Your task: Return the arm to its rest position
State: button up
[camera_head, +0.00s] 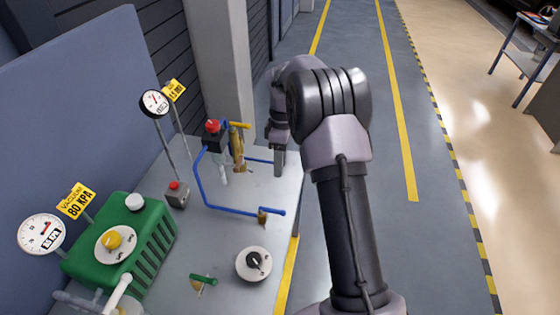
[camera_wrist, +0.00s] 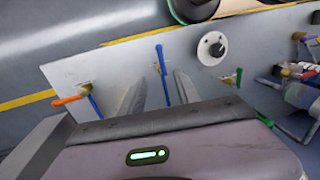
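My arm (camera_head: 345,220) is raised and reaches forward over the bench's right edge in the head view, bent over at the top. My gripper (camera_head: 279,163) hangs down from it near the bench's far right corner. In the wrist view its two fingers stand apart, with my gripper (camera_wrist: 160,92) holding nothing visible between them. A blue handle (camera_wrist: 160,68) shows beyond the gap; I cannot tell how far it is from the fingertips.
The grey bench (camera_head: 225,235) carries a green vacuum unit (camera_head: 135,240), a white dial (camera_head: 253,263), a red-topped black box (camera_head: 213,135), blue piping (camera_head: 205,190) and a green-handled valve (camera_head: 203,280). An orange handle (camera_wrist: 70,100) shows in the wrist view. The floor (camera_head: 400,240) right of my arm is clear.

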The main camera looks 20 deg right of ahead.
dwell(0.3)
jog(key=s+a+r+m+t+b, duration=0.4)
jog(key=s+a+r+m+b, duration=0.4)
jog(key=s+r, duration=0.35)
jog(key=s+a+f+m+t+b, duration=0.1)
jog(key=s+a+f+m+b, duration=0.1)
jog(key=s, duration=0.6)
jog(key=s+a+f+m+t+b, duration=0.2)
jog(key=s+a+f+m+b, duration=0.1)
jog(key=s, duration=0.6)
jog(key=shift+s+a+f+m+t+y, duration=0.35)
jog(key=shift+a+m, duration=0.4)
jog(key=shift+m, duration=0.45)
